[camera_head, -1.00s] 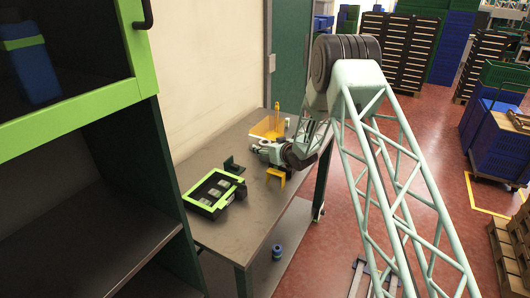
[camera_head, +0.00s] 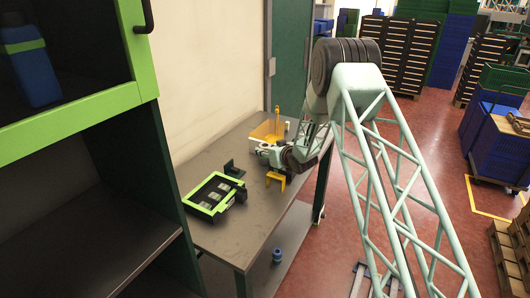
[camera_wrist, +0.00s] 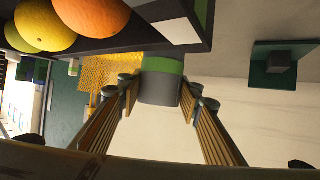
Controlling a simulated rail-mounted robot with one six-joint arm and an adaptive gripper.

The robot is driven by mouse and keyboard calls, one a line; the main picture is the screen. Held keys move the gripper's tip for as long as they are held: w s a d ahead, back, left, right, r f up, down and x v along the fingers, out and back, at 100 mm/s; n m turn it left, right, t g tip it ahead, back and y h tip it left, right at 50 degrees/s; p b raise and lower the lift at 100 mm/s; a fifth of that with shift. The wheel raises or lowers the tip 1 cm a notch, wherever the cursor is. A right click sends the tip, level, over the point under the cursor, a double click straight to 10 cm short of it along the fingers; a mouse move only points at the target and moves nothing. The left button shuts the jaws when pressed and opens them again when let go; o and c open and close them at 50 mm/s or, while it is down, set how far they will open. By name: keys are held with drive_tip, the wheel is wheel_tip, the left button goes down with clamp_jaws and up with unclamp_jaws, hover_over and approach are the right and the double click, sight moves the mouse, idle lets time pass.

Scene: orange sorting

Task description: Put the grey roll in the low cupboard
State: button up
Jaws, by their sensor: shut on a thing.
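A grey roll (camera_wrist: 158,90) with a green band sits between the two ribbed fingers of my gripper (camera_wrist: 160,100) in the wrist view. My gripper is shut on it. In the head view my gripper (camera_head: 268,153) is over the far part of the grey workbench, and the roll cannot be made out there. A dark cabinet stands at the left: its upper part has a green-framed front (camera_head: 75,115), and below it is an open, empty-looking dark compartment (camera_head: 100,230). I cannot tell which part is the low cupboard.
On the workbench (camera_head: 240,235) are a green-rimmed black tray (camera_head: 203,207), a yellow bin (camera_head: 262,133) and a yellow bracket (camera_head: 283,179). A blue roll (camera_head: 277,256) stands on the lower shelf. Oranges and yellow fruit (camera_wrist: 43,25) show in the wrist view.

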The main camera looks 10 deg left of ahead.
wheel_tip(320, 180, up, 18)
drive_tip(key=p, duration=0.1)
idle(0.8)
idle(0.7)
